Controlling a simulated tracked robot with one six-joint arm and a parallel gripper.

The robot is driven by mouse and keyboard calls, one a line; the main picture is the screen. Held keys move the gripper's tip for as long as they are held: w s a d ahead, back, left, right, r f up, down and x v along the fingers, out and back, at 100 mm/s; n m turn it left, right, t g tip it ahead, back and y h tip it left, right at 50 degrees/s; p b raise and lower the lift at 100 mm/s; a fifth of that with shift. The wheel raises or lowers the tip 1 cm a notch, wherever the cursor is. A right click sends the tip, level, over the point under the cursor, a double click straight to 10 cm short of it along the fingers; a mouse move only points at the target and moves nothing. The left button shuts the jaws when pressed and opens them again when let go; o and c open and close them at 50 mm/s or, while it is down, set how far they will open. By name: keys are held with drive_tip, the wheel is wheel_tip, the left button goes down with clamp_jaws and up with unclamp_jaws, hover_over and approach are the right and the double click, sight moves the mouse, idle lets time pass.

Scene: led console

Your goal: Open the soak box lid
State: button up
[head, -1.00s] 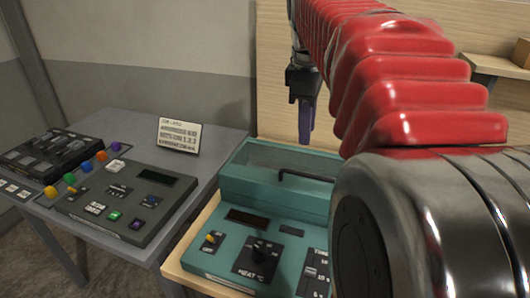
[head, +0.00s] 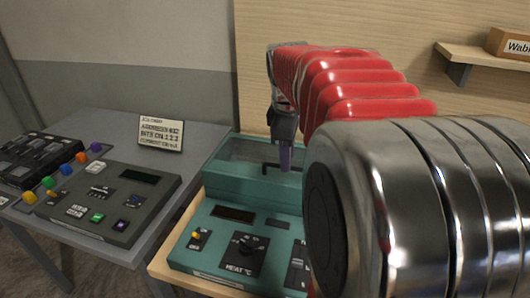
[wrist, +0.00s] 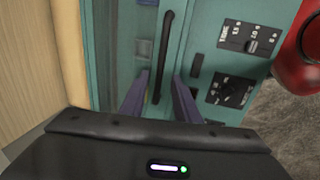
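The teal soak box (head: 215,189) stands on the light wooden bench, with its lid (head: 232,150) down. A black bar handle (wrist: 165,45) runs along the lid; it is partly hidden behind my gripper in the head view. My gripper (head: 285,160) points down over the handle. In the wrist view my gripper (wrist: 161,77) is open, its two purple fingers apart on either side of the handle, nearer the handle's lower end in that picture. I cannot tell whether the fingers touch the handle.
The box's front panel has a heat dial (head: 247,243) and a yellow-tipped switch (head: 197,236). Left is a grey table (head: 200,140) with a dark control console (head: 115,205), coloured knobs and a sign card (head: 160,133). A wall shelf (head: 470,53) carries a cardboard box (head: 512,44).

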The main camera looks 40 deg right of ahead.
drive_tip(key=shift+w+d+f, duration=0.1)
drive_tip(key=shift+d+f, duration=0.05)
drive_tip(key=shift+f, duration=0.8)
drive_tip(key=shift+c, duration=0.6)
clamp_jaws()
